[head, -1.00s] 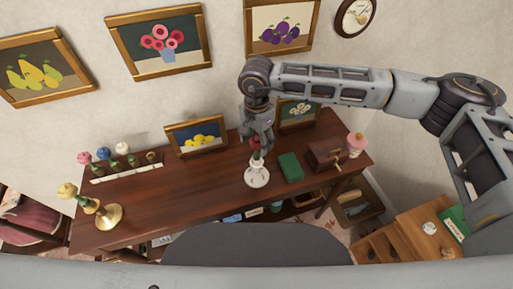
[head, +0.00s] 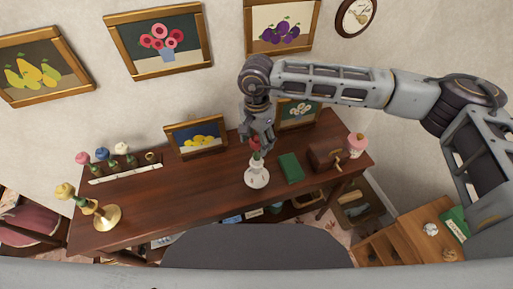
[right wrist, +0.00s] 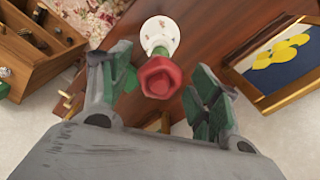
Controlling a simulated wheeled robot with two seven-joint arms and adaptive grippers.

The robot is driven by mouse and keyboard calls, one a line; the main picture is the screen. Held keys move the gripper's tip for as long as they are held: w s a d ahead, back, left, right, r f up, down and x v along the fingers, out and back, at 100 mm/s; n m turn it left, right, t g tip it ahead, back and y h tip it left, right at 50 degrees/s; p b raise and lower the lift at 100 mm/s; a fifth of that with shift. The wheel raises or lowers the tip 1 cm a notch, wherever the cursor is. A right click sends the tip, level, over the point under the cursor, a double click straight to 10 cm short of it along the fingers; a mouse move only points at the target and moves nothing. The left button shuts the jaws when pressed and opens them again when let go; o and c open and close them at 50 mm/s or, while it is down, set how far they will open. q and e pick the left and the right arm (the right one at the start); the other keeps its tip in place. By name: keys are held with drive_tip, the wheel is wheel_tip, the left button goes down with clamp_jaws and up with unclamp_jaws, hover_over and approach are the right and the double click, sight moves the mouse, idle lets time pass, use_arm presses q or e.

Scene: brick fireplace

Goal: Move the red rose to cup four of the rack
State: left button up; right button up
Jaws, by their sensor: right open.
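The red rose (head: 255,145) has a green stem and stands upright in a white holder (head: 257,178) on the dark wooden table (head: 195,195). My right gripper (head: 258,140) is just above the rose. In the right wrist view the open fingers (right wrist: 160,85) are on either side of the red rose (right wrist: 160,76), apart from it, with the white holder (right wrist: 160,32) beyond. The white rack (head: 126,173) lies at the table's left; pink, blue and white flowers stand in it, and the cup at its right end (head: 151,157) looks empty. My left gripper is not in view.
A brass candlestick-like holder (head: 107,216) with a yellow flower stands at the front left. A green book (head: 290,167) and a wooden box (head: 325,157) lie right of the white holder. A framed lemon picture (head: 196,136) leans at the back. The table's middle is clear.

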drive_tip(key=shift+b, duration=0.5)
idle(0.4)
drive_tip(key=c, duration=0.9)
